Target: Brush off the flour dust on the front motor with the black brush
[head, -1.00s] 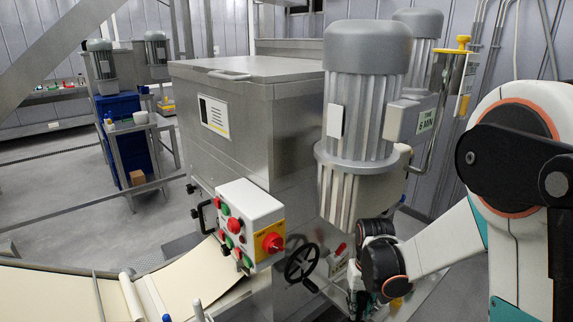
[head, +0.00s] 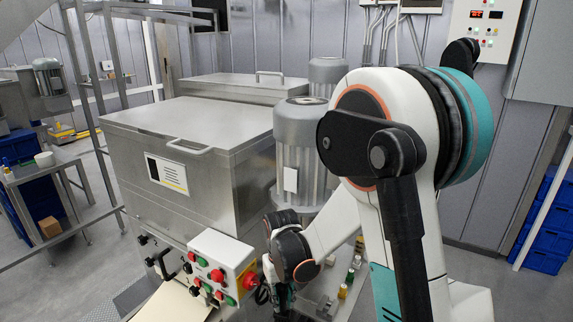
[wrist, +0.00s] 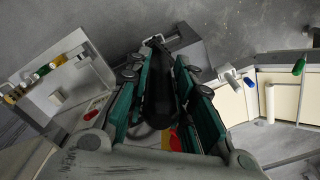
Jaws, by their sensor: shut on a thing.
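The front motor (head: 297,135) is a grey ribbed cylinder with a domed cap, upright beside the steel machine box in the head view. My arm covers its lower right part. I cannot make out flour dust on it. In the wrist view my gripper (wrist: 160,95) has its teal and black fingers closed around a long black thing, which looks like the black brush (wrist: 158,85). Its bristles cannot be made out. In the head view my wrist is low in front of the motor, and the gripper's fingers are mostly hidden. No contact between brush and motor shows.
A control box (head: 221,262) with coloured buttons and a red knob stands close left of my wrist. A second motor (head: 328,72) is behind the front one. Small bottles (head: 346,283) stand on a ledge right of my wrist. Cream sheets (wrist: 280,95) lie at right in the wrist view.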

